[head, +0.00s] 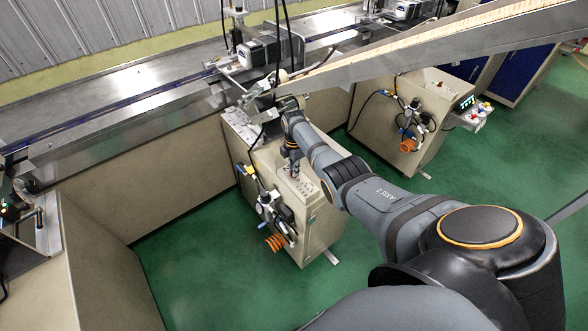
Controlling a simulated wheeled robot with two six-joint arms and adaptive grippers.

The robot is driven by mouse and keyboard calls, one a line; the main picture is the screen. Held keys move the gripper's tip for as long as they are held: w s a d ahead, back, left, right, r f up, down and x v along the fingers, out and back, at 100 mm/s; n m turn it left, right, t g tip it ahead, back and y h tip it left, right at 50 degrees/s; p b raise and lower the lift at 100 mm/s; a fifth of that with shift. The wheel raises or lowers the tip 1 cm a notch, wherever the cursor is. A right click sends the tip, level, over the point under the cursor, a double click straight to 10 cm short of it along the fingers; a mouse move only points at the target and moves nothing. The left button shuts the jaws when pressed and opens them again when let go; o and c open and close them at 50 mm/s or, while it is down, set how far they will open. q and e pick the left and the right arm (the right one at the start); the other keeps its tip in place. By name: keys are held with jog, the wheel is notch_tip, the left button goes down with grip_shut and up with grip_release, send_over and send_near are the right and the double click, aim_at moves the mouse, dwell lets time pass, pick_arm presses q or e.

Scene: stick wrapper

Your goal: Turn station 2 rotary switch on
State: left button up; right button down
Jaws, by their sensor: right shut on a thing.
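My right arm reaches from the lower right to the beige station cabinet (322,222) in the middle. My right gripper (293,169) points down at the sloped control panel (305,187) on top of this cabinet. It is small in the view and shut at the panel, on what appears to be the rotary switch. The switch itself is hidden by the fingers, so its turned position cannot be told. Small buttons or lamps show on the panel to the right of the fingertips. My left gripper is not in view.
Air fittings with an orange coiled hose (276,242) stick out from the cabinet's front. A long metal conveyor (130,85) runs behind it. A slanted chute (440,47) crosses above my right arm. Another station cabinet (425,150) stands to the right. The green floor is clear.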

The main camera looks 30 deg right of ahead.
jog(key=shift+n, duration=0.6)
jog(key=c, duration=1.4)
grip_release()
notch_tip(320, 180, up, 12)
